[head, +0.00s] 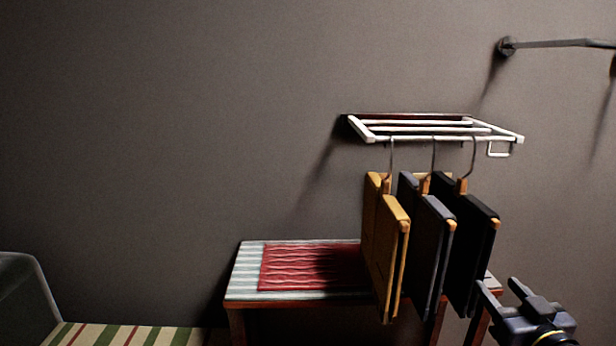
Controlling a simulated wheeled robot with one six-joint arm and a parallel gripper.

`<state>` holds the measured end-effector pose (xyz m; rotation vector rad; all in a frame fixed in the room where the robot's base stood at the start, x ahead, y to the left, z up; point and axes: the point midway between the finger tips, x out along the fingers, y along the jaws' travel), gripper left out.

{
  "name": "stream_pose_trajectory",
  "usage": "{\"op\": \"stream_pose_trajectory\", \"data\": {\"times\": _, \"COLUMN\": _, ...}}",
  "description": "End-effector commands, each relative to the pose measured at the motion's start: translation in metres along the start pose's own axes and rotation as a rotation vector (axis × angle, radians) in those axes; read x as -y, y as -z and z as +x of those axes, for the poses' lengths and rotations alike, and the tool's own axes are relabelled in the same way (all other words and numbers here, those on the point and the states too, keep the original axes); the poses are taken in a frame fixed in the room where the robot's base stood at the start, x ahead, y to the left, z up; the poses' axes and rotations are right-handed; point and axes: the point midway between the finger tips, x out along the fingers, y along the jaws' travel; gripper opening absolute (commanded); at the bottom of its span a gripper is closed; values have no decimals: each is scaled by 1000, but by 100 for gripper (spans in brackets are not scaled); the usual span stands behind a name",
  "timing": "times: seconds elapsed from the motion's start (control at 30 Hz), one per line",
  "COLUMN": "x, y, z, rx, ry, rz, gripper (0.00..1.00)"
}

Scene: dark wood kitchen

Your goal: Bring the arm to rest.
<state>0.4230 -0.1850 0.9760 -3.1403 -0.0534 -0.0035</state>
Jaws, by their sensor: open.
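My gripper (501,291) is at the lower right of the head view. Its two fingers are apart and nothing shows between them. It is in front of and just right of the black hanging item (474,240), near its lower edge. I cannot tell whether they touch. Only the end of my arm shows; the rest is cut off by the bottom edge.
A white wall rack (430,128) carries yellow (385,245), grey (425,240) and black hanging items. Below stands a small table (243,280) with a red cloth (310,267). A metal bar (560,43) is at upper right. A striped surface (120,335) is at lower left.

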Motion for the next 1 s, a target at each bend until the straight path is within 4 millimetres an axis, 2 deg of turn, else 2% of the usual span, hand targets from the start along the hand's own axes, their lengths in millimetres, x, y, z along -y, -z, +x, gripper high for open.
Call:
{"op": "stream_pose_trajectory", "data": {"times": 0.37, "x": 1, "y": -2, "z": 64, "rx": 0, "ry": 6, "rz": 0, "gripper": 53}}
{"op": "stream_pose_trajectory", "data": {"times": 0.6, "x": 2, "y": -2, "z": 112, "rx": 1, "ry": 5, "rz": 0, "gripper": 53}}
{"op": "stream_pose_trajectory", "data": {"times": 0.67, "x": 0, "y": 16, "z": 110, "rx": -1, "ry": 0, "rz": -2, "gripper": 53}}
{"op": "stream_pose_trajectory", "data": {"times": 0.83, "x": 0, "y": 43, "z": 109, "rx": -1, "ry": 0, "rz": -3, "gripper": 53}}
{"op": "stream_pose_trajectory", "data": {"times": 0.87, "x": 0, "y": 46, "z": 108, "rx": -1, "ry": 0, "rz": -3, "gripper": 53}}
{"op": "stream_pose_trajectory", "data": {"times": 1.0, "x": -2, "y": 43, "z": 78, "rx": 2, "ry": -5, "rz": 0, "gripper": 53}}
